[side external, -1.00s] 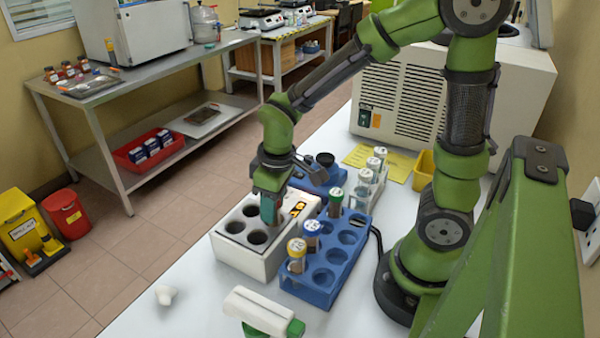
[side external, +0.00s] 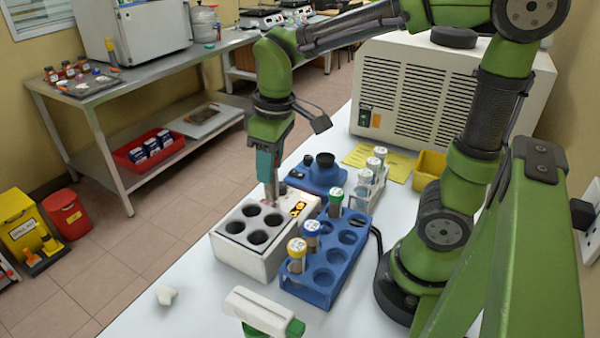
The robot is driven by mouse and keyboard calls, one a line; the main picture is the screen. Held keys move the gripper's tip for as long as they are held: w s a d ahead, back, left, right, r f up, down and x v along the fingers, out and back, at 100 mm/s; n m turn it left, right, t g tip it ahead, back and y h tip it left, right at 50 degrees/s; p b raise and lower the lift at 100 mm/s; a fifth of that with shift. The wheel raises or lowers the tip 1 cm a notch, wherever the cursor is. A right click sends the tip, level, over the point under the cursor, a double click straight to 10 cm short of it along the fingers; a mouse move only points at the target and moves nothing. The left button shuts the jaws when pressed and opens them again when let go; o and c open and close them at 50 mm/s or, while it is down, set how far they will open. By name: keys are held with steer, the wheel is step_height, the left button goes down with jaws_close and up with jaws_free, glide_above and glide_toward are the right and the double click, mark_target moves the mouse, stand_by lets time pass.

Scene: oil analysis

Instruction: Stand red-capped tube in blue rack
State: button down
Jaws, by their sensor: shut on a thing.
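My gripper (side external: 269,187) points down above the far end of the white block with dark wells (side external: 235,250). It is shut on a narrow thing, which I take to be the red-capped tube; the fingers hide most of it and no red cap shows. The blue rack (side external: 318,292) stands just right of the block. In its left row stand a yellow-capped tube (side external: 297,255), a blue-capped tube (side external: 312,236) and a green-capped tube (side external: 336,202). The holes of its right row look empty, as do the block's wells.
A blue device with a black knob (side external: 324,172) stands behind the block. A small rack of white-capped tubes (side external: 371,185) is behind the blue rack. A yellow bin (side external: 430,165) and a large cream machine (side external: 452,90) stand farther back. A white-and-green item (side external: 262,312) lies in front.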

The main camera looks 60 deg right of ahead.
steer(key=shift+r, duration=0.1)
steer(key=s+d+n+g+y, duration=0.1)
steer(key=s+d+n, duration=0.3)
steer(key=n, duration=0.5)
steer(key=s+d+n+g, duration=0.1)
steer(key=s+n, duration=0.4)
steer(key=n, duration=0.4)
steer(key=shift+s+f, duration=0.1)
steer(key=shift+f, duration=5.75)
steer(key=c, duration=0.7)
jaws_free()
